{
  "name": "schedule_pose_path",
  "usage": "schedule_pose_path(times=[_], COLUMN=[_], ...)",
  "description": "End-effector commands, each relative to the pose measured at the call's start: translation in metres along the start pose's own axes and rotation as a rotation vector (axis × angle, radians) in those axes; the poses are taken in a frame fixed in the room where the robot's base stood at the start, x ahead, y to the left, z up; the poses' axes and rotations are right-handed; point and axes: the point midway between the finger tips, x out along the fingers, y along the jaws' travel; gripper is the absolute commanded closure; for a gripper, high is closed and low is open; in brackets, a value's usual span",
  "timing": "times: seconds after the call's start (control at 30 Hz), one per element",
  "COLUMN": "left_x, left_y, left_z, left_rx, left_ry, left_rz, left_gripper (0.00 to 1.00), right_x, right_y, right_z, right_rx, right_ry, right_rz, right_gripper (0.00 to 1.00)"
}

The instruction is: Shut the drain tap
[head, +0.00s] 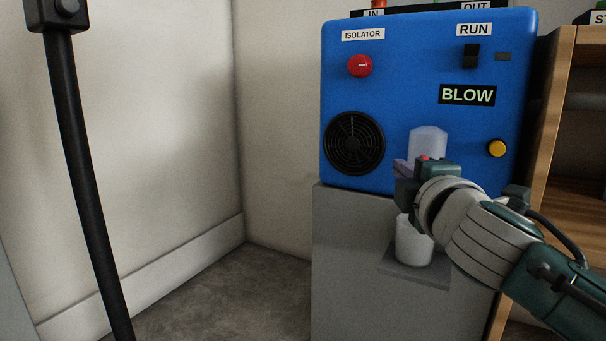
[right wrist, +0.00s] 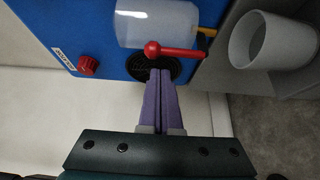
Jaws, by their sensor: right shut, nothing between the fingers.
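The clear drain bowl (head: 428,142) hangs on the front of the blue machine (head: 400,100); it also shows in the right wrist view (right wrist: 155,22). In that view the tap (right wrist: 206,33) is a small yellowish piece at the bowl's lower end. Its red lever (right wrist: 180,51) ends in a ball and lies along the bowl's length. My right gripper (head: 399,165) is in front of the bowl's lower end and hides the tap in the head view. Its purple fingers (right wrist: 160,73) are shut and empty, with tips close to the lever's ball; contact cannot be told. My left gripper is out of view.
A white cup (head: 413,243) stands on a grey ledge (head: 415,272) below the bowl. The red isolator knob (head: 360,66), black fan grille (head: 355,143) and yellow button (head: 497,148) are on the machine. A wooden shelf (head: 550,110) stands at right. Floor at left is clear beyond a black post (head: 80,170).

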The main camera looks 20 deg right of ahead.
Motion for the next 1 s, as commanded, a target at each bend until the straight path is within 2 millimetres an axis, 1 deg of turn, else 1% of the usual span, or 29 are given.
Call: schedule_pose_path(times=[0.1,0.2,0.63,1.0], left_x=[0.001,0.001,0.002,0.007], left_y=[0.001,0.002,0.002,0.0], left_z=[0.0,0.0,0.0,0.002], left_rx=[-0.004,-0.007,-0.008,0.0], left_ry=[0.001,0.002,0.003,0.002], left_rz=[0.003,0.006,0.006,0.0], left_gripper=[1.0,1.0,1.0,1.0], right_x=[-0.004,-0.005,-0.006,-0.007], right_y=[0.0,-0.001,-0.001,-0.001], right_z=[0.01,0.014,0.015,0.017], right_rx=[-0.002,-0.001,0.006,0.06], right_ry=[-0.001,0.0,0.0,-0.001], right_rz=[0.0,-0.001,0.002,0.034], right_gripper=[1.0,1.0,1.0,1.0])
